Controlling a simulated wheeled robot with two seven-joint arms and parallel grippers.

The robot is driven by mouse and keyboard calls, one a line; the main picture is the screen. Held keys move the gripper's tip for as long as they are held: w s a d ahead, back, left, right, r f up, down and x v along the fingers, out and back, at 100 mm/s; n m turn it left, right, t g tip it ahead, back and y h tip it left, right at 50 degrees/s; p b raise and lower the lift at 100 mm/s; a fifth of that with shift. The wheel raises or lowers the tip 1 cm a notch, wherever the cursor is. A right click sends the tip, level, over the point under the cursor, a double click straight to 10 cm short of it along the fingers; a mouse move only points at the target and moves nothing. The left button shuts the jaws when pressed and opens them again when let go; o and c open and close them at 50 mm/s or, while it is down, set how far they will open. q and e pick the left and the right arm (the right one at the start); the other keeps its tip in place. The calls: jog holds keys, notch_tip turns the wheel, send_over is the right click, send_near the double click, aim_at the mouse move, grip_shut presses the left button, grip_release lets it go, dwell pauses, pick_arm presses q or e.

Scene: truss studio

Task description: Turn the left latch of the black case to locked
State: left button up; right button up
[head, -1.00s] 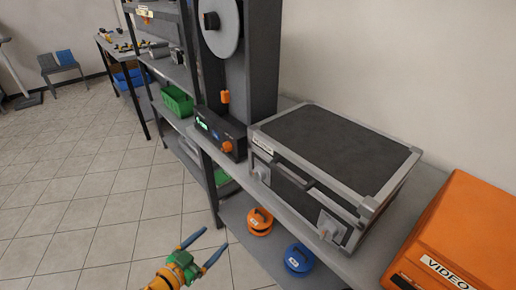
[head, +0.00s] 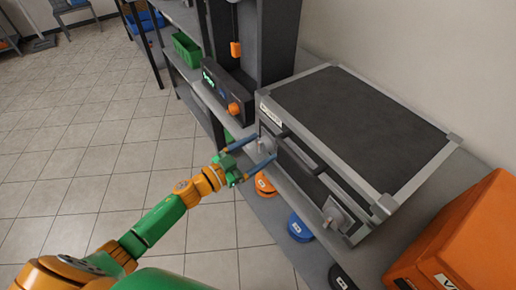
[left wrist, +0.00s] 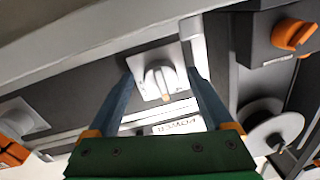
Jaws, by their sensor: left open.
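The black case (head: 360,122) with grey metal edges lies flat on the shelf, lid closed. Its left latch (head: 265,143) is a light plate with a raised knob on the front face, partly hidden by my gripper in the head view. In the left wrist view the latch (left wrist: 158,80) lies between my fingers, its knob ridge roughly upright in the picture. My left gripper (head: 266,149) is open, with one finger on each side of the latch; I cannot tell if they touch it. The right latch (head: 336,214) is farther along the front. My right gripper is out of view.
An orange VIDEO case (head: 455,240) stands to the right. A dark device with an orange knob (head: 234,109) stands close on the left of the case. Orange (head: 265,184) and blue (head: 299,228) round items sit on the lower shelf. The tiled floor is open at left.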

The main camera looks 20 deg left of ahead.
pick_arm(q)
jog(key=shift+s, duration=0.1)
grip_shut()
jog(key=shift+m, duration=0.3)
jog(key=shift+w+a+r+m+h+b, duration=0.2)
jog(key=shift+m+b, duration=1)
jog(key=shift+m, duration=1.8)
jog(key=shift+s+d+f+m+h+b, duration=0.1)
jog(key=shift+m+h+b, duration=0.25)
jog(key=shift+m+b, duration=1.75)
jog(key=shift+w+a+r+m+h+b, duration=0.15)
jog(key=shift+m+h+b, duration=0.15)
jog(key=shift+m, duration=3.6)
grip_release()
jog(key=shift+f, duration=0.1)
